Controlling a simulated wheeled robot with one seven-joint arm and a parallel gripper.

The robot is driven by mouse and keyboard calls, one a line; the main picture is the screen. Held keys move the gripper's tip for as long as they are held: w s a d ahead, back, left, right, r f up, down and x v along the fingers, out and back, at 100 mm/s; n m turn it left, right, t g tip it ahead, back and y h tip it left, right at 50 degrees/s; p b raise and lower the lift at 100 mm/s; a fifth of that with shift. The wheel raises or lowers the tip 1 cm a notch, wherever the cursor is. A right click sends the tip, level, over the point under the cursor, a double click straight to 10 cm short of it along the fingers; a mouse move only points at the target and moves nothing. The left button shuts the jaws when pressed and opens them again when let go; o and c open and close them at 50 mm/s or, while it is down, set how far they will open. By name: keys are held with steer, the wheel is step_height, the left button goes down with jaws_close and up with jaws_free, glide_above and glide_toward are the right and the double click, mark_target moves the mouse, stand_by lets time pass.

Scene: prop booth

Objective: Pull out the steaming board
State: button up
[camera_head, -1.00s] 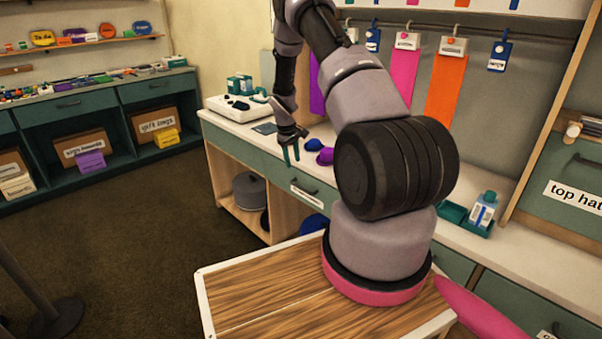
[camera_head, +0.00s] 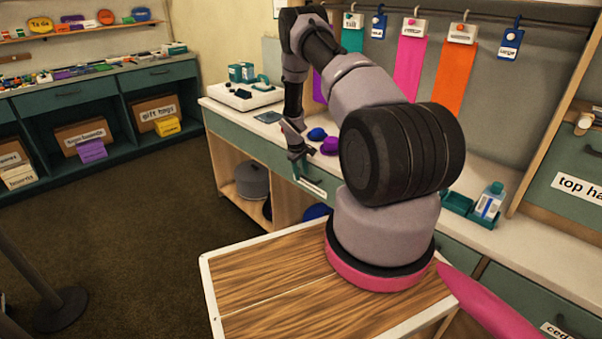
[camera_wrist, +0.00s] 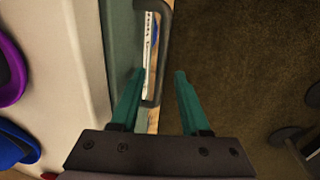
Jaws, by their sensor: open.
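The steaming board appears to be the teal front under the white counter edge; it shows in the wrist view (camera_wrist: 121,45). It bears a white label (camera_head: 312,188), too small to read, and a dark bar handle (camera_wrist: 166,45). My gripper (camera_head: 300,168) is beside this front in the head view, close to the handle. In the wrist view my gripper (camera_wrist: 159,74) is open, with one teal finger on each side of the handle's near end in the picture. I cannot tell whether either finger touches it.
Purple (camera_head: 329,146) and blue (camera_head: 317,134) items lie on the counter (camera_head: 385,196) above. An open shelf below holds a grey round container (camera_head: 252,181).

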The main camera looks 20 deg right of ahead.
jaws_close()
stand_by(1.4)
